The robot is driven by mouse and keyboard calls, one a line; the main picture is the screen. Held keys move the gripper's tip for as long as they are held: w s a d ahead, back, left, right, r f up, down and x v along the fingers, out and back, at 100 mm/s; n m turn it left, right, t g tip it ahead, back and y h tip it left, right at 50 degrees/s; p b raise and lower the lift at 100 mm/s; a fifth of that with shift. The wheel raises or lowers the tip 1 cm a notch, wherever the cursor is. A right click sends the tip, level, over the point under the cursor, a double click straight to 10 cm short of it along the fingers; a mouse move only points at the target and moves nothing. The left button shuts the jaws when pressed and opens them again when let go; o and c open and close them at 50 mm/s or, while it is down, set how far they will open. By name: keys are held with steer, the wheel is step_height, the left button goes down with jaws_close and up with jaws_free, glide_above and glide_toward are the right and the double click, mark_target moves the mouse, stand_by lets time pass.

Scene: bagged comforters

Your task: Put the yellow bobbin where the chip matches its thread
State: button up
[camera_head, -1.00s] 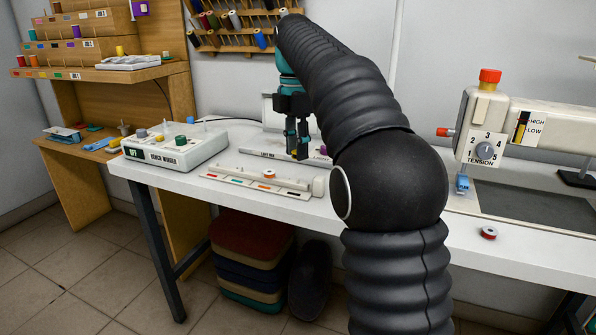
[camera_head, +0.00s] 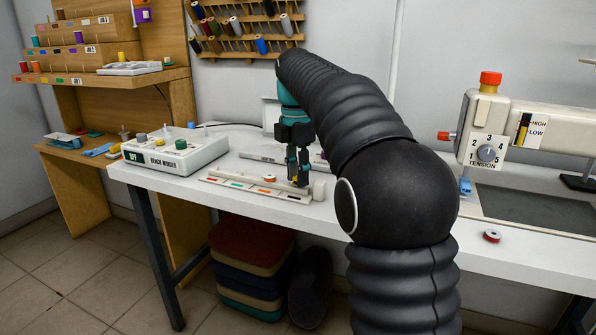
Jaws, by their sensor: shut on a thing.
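My gripper (camera_head: 299,182) points down at the right end of the long pale chip rack (camera_head: 225,183) on the white table. It is shut on the yellow bobbin (camera_head: 296,180), of which only a small yellow patch shows between the dark fingertips. I cannot tell whether the bobbin touches the rack. The rack's front edge carries coloured chips: a red one, a green one (camera_head: 237,185), an orange one (camera_head: 264,191) and a dark one at the right, partly unclear. An orange-red bobbin (camera_head: 269,178) sits on the rack just left of my gripper.
A bench winder (camera_head: 175,155) stands left of the rack. A second pale rack (camera_head: 262,157) lies behind, partly hidden by my arm. A sewing machine (camera_head: 484,130) stands at the right, with a loose red bobbin (camera_head: 492,236) in front. Table between is clear.

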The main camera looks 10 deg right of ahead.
steer(key=shift+f, duration=0.3)
steer(key=o, duration=0.5)
steer(key=shift+c, duration=0.2)
step_height(320, 180, up, 13)
steer(key=p, duration=0.3)
steer(key=shift+w, duration=0.15)
steer(key=shift+r, duration=0.15)
